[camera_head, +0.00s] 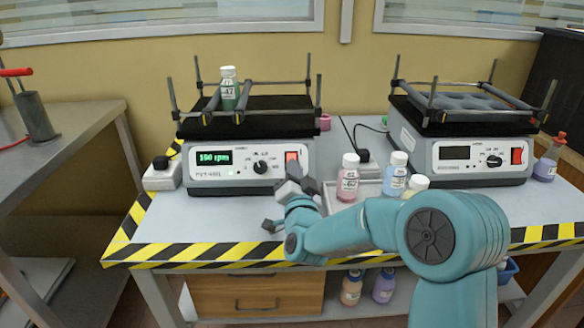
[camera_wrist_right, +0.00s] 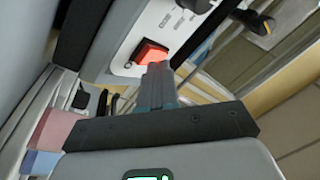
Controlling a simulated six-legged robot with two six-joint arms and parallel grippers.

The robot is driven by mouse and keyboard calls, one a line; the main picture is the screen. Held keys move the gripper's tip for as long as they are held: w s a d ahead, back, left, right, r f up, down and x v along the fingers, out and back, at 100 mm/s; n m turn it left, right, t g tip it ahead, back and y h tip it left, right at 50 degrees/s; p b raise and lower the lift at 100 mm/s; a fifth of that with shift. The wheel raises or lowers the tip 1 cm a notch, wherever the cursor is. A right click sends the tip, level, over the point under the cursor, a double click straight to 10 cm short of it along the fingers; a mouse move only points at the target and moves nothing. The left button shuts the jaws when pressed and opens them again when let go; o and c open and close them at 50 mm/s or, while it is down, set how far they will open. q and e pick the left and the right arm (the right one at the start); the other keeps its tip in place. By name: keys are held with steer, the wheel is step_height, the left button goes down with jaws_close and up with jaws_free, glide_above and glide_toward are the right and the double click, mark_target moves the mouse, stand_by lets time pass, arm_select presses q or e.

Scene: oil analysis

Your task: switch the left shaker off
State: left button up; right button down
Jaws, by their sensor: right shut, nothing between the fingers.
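The left shaker (camera_head: 220,177) stands on the bench with its display (camera_head: 214,157) lit green, showing an rpm reading. Its red rocker switch (camera_head: 292,157) is at the right end of the front panel and looks lit. A capped bottle with green liquid (camera_head: 229,90) stands on its platform. My right gripper (camera_head: 293,172) is shut and empty, just in front of and below the switch. In the right wrist view the closed fingertips (camera_wrist_right: 158,68) overlap the lower edge of the glowing switch (camera_wrist_right: 149,50); I cannot tell whether they touch. My left gripper is not in view.
The right shaker (camera_head: 470,160) has a dark display and a red switch. Several capped bottles, one with pink liquid (camera_head: 348,178), stand between the shakers, close to my right arm. Striped tape marks the bench edge.

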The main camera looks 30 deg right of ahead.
steer(key=shift+w+d+f, duration=0.1)
steer(key=shift+w+f, duration=0.1)
steer(key=shift+r, duration=0.1)
stand_by(0.4)
steer(key=shift+s+a+r+b, duration=0.3)
steer(key=shift+s+r+b, duration=0.05)
steer(key=shift+s, duration=0.2)
steer(key=s+a+r, duration=0.2)
steer(key=s+r, duration=0.1)
steer(key=shift+s+a, duration=0.1)
steer(key=shift+s, duration=0.1)
stand_by(0.3)
stand_by(0.4)
